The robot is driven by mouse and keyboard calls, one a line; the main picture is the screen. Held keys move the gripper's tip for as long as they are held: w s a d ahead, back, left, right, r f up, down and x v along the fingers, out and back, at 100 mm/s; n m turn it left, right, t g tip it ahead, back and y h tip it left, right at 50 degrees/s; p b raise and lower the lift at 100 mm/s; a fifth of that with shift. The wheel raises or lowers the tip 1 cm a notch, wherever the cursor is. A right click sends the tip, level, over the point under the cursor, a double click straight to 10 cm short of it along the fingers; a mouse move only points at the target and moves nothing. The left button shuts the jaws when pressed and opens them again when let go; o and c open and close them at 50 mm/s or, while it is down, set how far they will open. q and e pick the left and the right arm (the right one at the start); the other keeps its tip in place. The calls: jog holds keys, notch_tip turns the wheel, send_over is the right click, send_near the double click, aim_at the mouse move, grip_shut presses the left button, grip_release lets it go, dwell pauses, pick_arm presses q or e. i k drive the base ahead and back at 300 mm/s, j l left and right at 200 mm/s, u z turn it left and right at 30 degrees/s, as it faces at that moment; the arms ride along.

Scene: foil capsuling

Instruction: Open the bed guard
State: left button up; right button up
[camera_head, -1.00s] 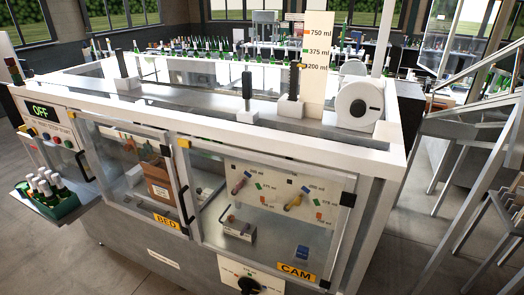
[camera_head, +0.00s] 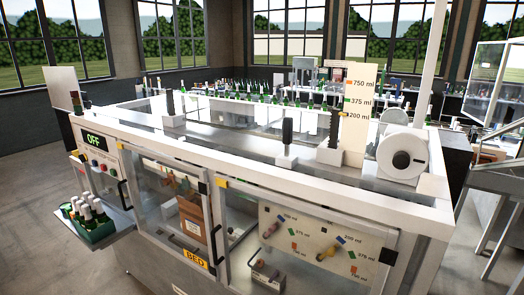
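The bed guard (camera_head: 160,198) is a clear panel in a pale frame on the machine's front, left of centre. A yellow BED label (camera_head: 195,259) sits at its lower right. A black handle (camera_head: 214,232) runs along its right side. The guard looks shut, flush with the front. Behind it I see a brown box (camera_head: 192,218). To its right is a second clear guard (camera_head: 318,245) with a board of coloured handles behind it; its lower part is cut off by the frame. Neither of my grippers shows in the view.
A control panel (camera_head: 100,165) with an OFF display is at the machine's left end. A tray of bottles (camera_head: 94,225) juts out below it. A white roll (camera_head: 402,155) stands on top at right. Grey stairs (camera_head: 495,185) stand at far right. Floor at left is clear.

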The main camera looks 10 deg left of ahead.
aim_at(212, 274)
jog(key=i+j, duration=0.15)
jog(key=j, duration=0.2)
jog(key=i+j, duration=0.15)
jog(key=j, duration=0.2)
jog(key=i+j, duration=0.15)
jog(key=j, duration=0.15)
jog(key=i+j, duration=0.2)
jog(key=j, duration=0.15)
